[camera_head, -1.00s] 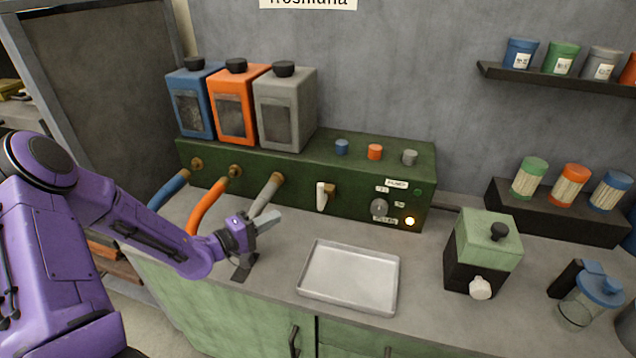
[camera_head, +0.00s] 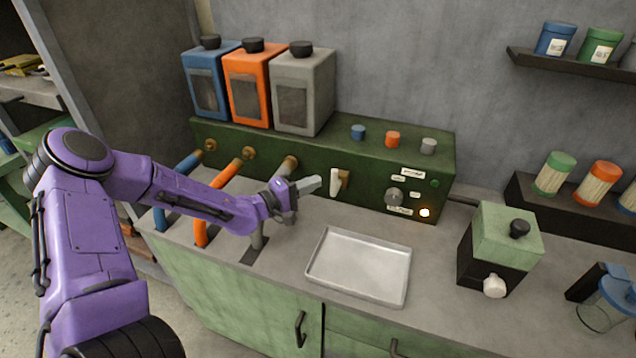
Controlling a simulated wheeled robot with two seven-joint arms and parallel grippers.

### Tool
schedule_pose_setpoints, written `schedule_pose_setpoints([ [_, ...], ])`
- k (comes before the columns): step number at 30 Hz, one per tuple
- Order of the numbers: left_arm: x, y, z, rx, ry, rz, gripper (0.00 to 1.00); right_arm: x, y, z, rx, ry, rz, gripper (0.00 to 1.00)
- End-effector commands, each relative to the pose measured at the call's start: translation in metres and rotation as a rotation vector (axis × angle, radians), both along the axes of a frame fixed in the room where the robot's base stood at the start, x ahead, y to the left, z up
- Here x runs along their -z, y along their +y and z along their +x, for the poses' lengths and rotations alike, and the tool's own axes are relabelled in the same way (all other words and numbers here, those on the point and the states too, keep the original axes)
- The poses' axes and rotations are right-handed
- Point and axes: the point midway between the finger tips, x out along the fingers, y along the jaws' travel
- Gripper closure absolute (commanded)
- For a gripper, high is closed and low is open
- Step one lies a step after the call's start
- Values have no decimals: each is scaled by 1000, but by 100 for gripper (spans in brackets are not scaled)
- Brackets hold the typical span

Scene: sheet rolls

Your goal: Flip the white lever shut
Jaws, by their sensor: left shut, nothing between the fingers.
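The white lever (camera_head: 335,181) is on the front of the green machine (camera_head: 371,199), to the right of the three hoses, and stands upright beside a brown mount. My left gripper (camera_head: 313,184) is shut and empty. Its fingertips point right, just left of the lever in the picture; I cannot tell whether they touch it. The left wrist covers part of the grey hose (camera_head: 287,165). My right gripper is not in view.
A metal tray (camera_head: 318,272) lies on the counter below the lever. A green and black box (camera_head: 505,236) with a white knob stands to the right. Blue, orange and grey canisters (camera_head: 303,92) stand on the machine. The counter between tray and box is clear.

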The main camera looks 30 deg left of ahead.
Motion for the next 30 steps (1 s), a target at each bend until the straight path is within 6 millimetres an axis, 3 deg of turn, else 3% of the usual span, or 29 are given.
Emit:
schedule_pose_setpoints([
  [7,1,-8,21,0,1,1,100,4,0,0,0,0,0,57],
  [30,-3,-15,24,7,17,68,100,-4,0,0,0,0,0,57],
])
